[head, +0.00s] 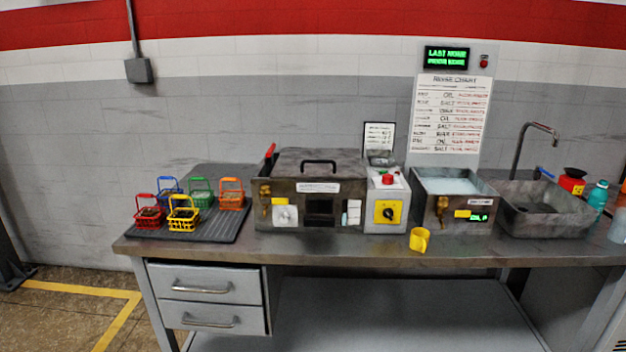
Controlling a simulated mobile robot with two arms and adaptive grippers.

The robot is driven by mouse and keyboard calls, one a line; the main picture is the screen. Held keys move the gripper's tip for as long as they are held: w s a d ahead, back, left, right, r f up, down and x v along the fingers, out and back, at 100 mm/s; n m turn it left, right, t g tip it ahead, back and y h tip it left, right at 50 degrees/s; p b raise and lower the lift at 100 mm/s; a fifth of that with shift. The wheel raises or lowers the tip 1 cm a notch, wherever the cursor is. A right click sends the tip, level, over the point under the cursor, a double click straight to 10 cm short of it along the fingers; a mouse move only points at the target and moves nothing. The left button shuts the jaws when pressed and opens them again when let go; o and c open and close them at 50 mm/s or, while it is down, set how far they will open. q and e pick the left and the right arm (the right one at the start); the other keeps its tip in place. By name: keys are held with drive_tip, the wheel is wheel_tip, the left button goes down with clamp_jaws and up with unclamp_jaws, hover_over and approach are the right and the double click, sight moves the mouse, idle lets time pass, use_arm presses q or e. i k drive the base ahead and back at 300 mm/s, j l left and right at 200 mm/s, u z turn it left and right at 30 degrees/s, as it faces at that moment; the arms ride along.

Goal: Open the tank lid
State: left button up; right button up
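A grey metal tank (275,217) stands on the workbench in the middle of the head view. Its dark flat lid (290,167) is closed on top and carries a black arched handle (320,163). A red-tipped lever (269,152) sticks up at the tank's left rear corner. A brass valve is on the tank's front left. Neither of my grippers shows in the head view.
Several colored baskets (183,213) sit on a dark ribbed mat (222,229) at left. A control box (387,225) adjoins the tank. An open liquid-filled tank (428,217), sink (545,222) and yellow cup (419,240) are to the right.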

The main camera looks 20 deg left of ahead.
sight(340, 163)
drive_tip(key=i+j+z, duration=0.35)
drive_tip(key=j, duration=0.85)
drive_tip(key=i+j+z, duration=0.15)
drive_tip(key=j+z, duration=0.2)
drive_tip(key=j, duration=0.85)
drive_tip(key=j+z, duration=0.35)
drive_tip(key=j, duration=0.9)
drive_tip(key=k+j+z, duration=0.15)
drive_tip(key=j, duration=0.2)
drive_tip(key=k+j+z, duration=0.1)
drive_tip(key=j, duration=0.25)
drive_tip(key=k+j+z, duration=0.15)
drive_tip(key=j, duration=0.2)
drive_tip(key=k+j+z, duration=0.1)
drive_tip(key=k+j, duration=0.1)
drive_tip(key=j, duration=0.15)
